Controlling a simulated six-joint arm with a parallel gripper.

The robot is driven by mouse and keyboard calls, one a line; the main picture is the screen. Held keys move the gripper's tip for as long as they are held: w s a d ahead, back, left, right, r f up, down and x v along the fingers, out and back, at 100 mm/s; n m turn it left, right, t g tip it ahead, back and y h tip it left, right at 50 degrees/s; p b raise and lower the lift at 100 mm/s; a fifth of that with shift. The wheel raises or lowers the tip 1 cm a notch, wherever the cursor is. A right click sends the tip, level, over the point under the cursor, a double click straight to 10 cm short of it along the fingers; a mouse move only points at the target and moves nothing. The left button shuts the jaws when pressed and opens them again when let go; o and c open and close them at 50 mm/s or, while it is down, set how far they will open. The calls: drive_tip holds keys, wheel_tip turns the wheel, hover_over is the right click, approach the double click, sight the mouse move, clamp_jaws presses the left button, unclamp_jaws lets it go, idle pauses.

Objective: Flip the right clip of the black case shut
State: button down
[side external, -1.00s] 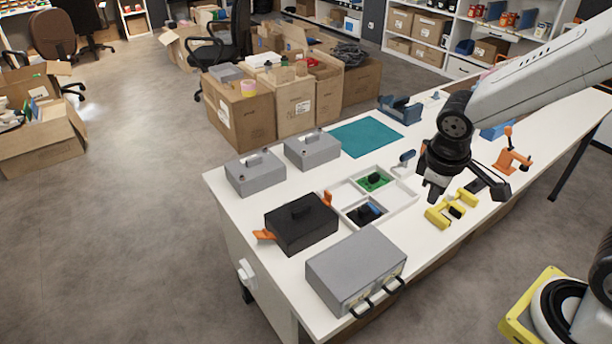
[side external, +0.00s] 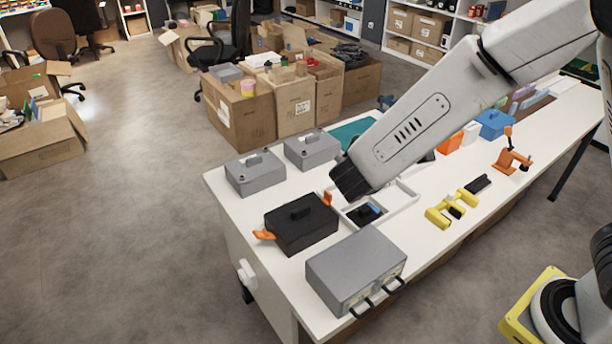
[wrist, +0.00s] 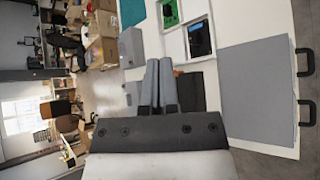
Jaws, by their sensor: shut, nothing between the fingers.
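The black case (side external: 300,222) lies on the white table with its lid down. Its right orange clip (side external: 327,198) stands up at the case's right end; its left orange clip (side external: 264,235) sticks outward at the other end. In the wrist view a bit of orange clip (wrist: 178,72) shows just right of my fingertips, and the black case (wrist: 191,92) is partly hidden behind my gripper (wrist: 159,63). My gripper is shut and empty. In the side view only a dark wrist end shows near the right clip; I cannot tell whether the fingers touch it.
A large grey case (side external: 356,266) stands in front of the black one, and two small grey cases (side external: 255,173) (side external: 312,148) stand behind. A white tray (side external: 405,190) with parts lies to the right. Yellow (side external: 452,209) and orange (side external: 511,157) fixtures stand further right.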

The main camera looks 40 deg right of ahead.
sight(266, 234)
drive_tip(key=w+a+n+t+y, duration=0.2)
drive_tip(key=a+n+t+y, duration=0.35)
drive_tip(key=a, duration=0.75)
drive_tip(key=w+a+n+t+y, duration=0.25)
drive_tip(key=a+n+t, duration=0.55)
drive_tip(key=a, duration=0.4)
wheel_tip(266, 234, down, 29)
drive_tip(key=m+t+h, duration=0.1)
drive_tip(key=shift+w, duration=0.2)
drive_tip(key=shift+w+m, duration=0.2)
drive_tip(key=shift+m, duration=0.05)
drive_tip(key=shift+w+d+r, duration=0.7)
drive_tip(key=shift+w+r, duration=0.1)
drive_tip(key=shift+w, duration=0.75)
drive_tip(key=shift+w+d+r, duration=0.65)
drive_tip(key=shift+w+r, duration=0.2)
drive_tip(key=shift+w, duration=0.7)
drive_tip(key=shift+w+d+r, duration=0.7)
drive_tip(key=shift+w+r, duration=0.1)
drive_tip(key=shift+w, duration=0.75)
